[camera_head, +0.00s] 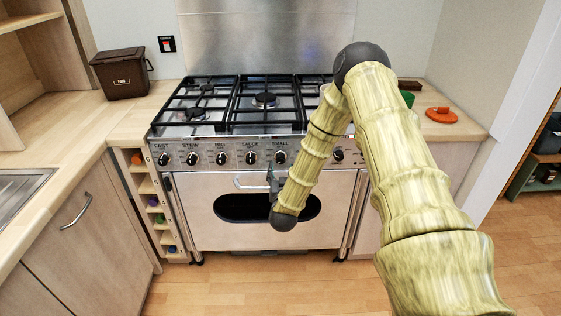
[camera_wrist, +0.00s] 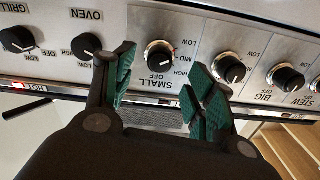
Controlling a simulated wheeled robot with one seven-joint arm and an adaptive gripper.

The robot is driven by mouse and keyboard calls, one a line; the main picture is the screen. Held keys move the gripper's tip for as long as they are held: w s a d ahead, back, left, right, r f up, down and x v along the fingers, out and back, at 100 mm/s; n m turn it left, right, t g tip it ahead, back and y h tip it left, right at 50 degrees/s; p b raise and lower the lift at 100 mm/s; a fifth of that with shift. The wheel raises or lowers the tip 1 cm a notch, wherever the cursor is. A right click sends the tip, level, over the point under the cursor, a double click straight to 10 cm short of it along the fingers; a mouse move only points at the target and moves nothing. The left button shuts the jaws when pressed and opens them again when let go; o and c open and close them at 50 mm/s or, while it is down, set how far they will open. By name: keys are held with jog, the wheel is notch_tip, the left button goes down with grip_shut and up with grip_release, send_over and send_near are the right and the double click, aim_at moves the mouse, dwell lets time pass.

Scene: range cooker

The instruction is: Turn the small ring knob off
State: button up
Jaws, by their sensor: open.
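The small ring knob (camera_head: 280,157) is a round black knob on the cooker's steel front panel, under the label SMALL. In the wrist view, which is upside down, the small ring knob (camera_wrist: 160,54) shows between my two fingers, beyond their tips. My gripper (camera_wrist: 160,76) has green-padded fingers and is open and empty, apparently apart from the knob. In the head view my gripper (camera_head: 273,181) is just below the knob, partly hidden by my arm.
The oven knob (camera_wrist: 86,46) and sauce knob (camera_wrist: 229,70) flank it closely in the wrist view. The oven door handle (camera_head: 250,183) runs below the panel. Black pan grates (camera_head: 240,103) cover the hob. A brown bin (camera_head: 122,74) and an orange lid (camera_head: 441,115) stand on the counters.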

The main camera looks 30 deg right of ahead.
aim_at(281, 162)
jog(key=x, duration=0.6)
jog(key=shift+w+d+p, duration=0.1)
jog(key=shift+w+p, duration=0.1)
jog(key=shift+p, duration=0.2)
jog(key=c, duration=1)
